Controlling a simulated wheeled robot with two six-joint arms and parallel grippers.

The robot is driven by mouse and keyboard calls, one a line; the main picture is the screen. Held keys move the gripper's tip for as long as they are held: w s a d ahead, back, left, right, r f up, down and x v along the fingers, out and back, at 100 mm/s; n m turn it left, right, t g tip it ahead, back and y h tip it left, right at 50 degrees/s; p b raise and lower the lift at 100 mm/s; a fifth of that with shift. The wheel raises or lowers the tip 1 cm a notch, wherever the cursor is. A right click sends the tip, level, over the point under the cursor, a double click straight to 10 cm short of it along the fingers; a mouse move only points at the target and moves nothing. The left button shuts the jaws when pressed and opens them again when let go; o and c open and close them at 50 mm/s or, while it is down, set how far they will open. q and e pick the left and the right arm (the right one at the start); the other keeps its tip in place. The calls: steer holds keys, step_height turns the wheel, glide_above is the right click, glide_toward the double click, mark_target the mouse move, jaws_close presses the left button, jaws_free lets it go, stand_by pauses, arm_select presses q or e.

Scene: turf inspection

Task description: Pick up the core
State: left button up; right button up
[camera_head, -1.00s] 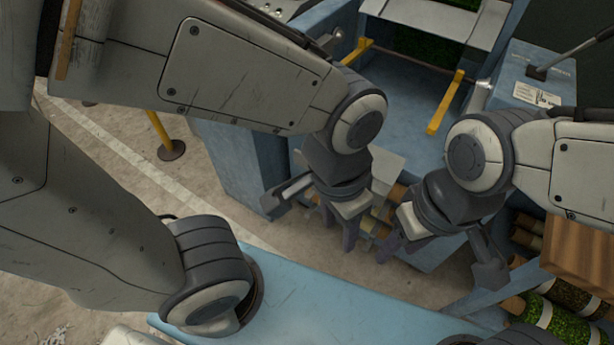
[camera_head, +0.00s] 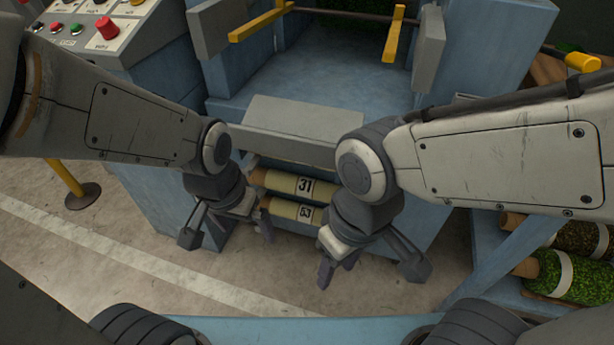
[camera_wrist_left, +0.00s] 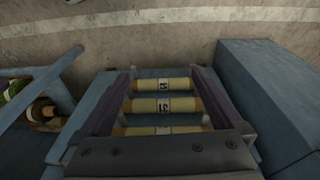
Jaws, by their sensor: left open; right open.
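Cream cylindrical cores with brown ends lie stacked in the front of the blue machine. The upper core, marked 31 (camera_head: 296,184), and the core marked 53 (camera_head: 292,211) show between my grippers in the head view. My left gripper (camera_head: 243,228) is open and empty, pointing down just left of the cores. My right gripper (camera_head: 338,266) is open and empty, in front of their right end, which it partly hides.
A grey sloping plate (camera_head: 290,128) sits above the cores on the blue machine. A control panel (camera_head: 97,29) is at the upper left. Green turf rolls (camera_head: 562,274) lie on a blue rack at the right. A yellow post (camera_head: 66,178) stands on the floor at left.

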arm_select(q)
steer(key=w+a+f+n+t+b, duration=0.1)
steer(key=w+a+f+b, duration=0.1)
steer(key=f+b, duration=0.5)
steer(key=w+a+f+n+b, duration=0.2)
steer(key=f+b, duration=0.3)
steer(key=f, duration=0.5)
steer(key=n+t+h+b, duration=0.3)
steer(key=n+t+b, duration=0.4)
steer(key=n+t, duration=0.5)
glide_toward(304, 193)
steer(key=w+r+n+g, duration=0.1)
steer(key=w+n+g, duration=0.1)
steer(key=w, duration=0.1)
steer(key=w+f+b, duration=0.1)
steer(key=w+b, duration=0.1)
steer(key=shift+w+d+f+n, duration=0.15)
steer(key=shift+w+d+n, duration=0.15)
steer(key=shift+w+d, duration=0.2)
steer(key=shift+w, duration=0.15)
steer(key=b+x, duration=0.3)
steer(key=x, duration=0.2)
steer(key=shift+s+d+f+b, duration=0.15)
steer(key=shift+s+f+b, duration=0.05)
steer(key=shift+b, duration=0.2)
steer(key=shift+w, duration=0.2)
steer(key=shift+d, duration=0.1)
